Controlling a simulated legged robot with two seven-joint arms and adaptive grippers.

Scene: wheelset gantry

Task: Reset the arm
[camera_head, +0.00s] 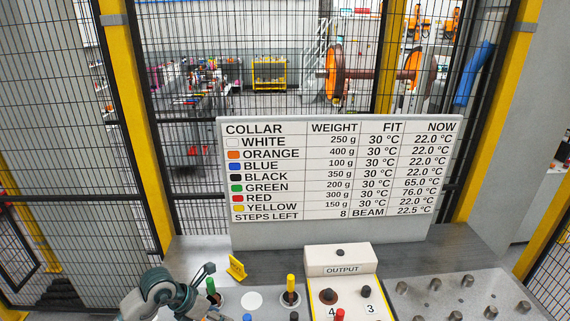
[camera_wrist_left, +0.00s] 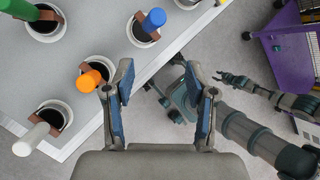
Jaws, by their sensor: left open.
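My left gripper (camera_wrist_left: 161,78) is open and empty in the wrist view, its two blue-padded fingers apart. It is at the edge of the grey bench top (camera_wrist_left: 95,115), with floor behind part of it. An orange-topped peg (camera_wrist_left: 90,78) stands in a white-rimmed holder just left of the fingers. In the head view my left arm comes in at the bottom left, by the green-topped peg (camera_head: 211,286). Part of another arm of mine, with a hand (camera_wrist_left: 234,80), shows at right in the wrist view; its finger state is unclear.
Blue (camera_wrist_left: 154,18) and white (camera_wrist_left: 30,140) pegs stand in holders nearby. A yellow-topped peg (camera_head: 290,284), an OUTPUT box (camera_head: 340,258) and a collar table board (camera_head: 340,172) are on the bench. A purple cart (camera_wrist_left: 285,50) is on the floor. Mesh fencing stands behind.

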